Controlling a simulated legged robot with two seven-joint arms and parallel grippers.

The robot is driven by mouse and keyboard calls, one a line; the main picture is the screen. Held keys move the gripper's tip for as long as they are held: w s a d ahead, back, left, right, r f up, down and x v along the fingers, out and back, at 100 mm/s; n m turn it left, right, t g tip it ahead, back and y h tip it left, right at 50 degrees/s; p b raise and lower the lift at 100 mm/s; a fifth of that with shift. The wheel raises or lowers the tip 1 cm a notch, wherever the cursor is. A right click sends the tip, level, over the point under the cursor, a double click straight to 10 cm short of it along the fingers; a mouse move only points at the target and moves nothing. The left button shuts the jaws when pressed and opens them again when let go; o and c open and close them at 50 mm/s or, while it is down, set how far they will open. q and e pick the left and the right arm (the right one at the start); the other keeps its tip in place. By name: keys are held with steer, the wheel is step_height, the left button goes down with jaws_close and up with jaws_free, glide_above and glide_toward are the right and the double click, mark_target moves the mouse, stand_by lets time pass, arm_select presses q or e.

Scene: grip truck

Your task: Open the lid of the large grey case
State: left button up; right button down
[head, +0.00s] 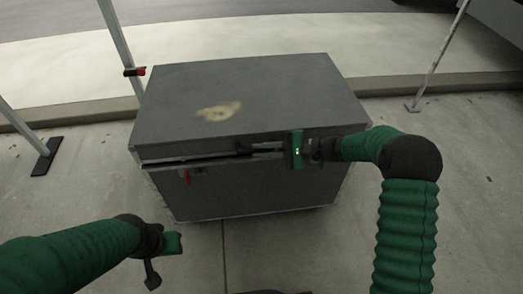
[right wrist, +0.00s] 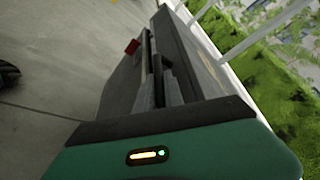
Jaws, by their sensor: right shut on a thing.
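The large grey case (head: 240,195) stands on the concrete, with its flat lid (head: 250,90) on top. A dark seam runs under the lid's front edge, and the lid looks slightly raised there. My right gripper (head: 262,150) is at the front edge, right of the middle, shut on the dark lid handle (head: 243,146). The right wrist view shows the gripper's fingers (right wrist: 164,90) at the handle and the seam; the exact contact is partly hidden. My left gripper (head: 163,262) is low at the left, apart from the case; its jaw state is unclear.
A red latch (head: 187,177) sits on the case front at the left. Metal poles (head: 119,48) stand behind left, and another pole (head: 440,55) stands at the right. A low kerb (head: 420,84) runs behind the case. The concrete in front is clear.

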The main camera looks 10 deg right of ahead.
steer(key=w+r+p, duration=0.6)
steer(key=r+p, duration=0.4)
steer(key=r, duration=0.3)
steer(key=w+r+m+p, duration=0.1)
steer(key=w+r+p, duration=0.5)
steer(key=r+p, duration=0.5)
steer(key=shift+r+m+g, duration=0.3)
steer(key=shift+r, duration=1)
steer(key=shift+d, duration=0.1)
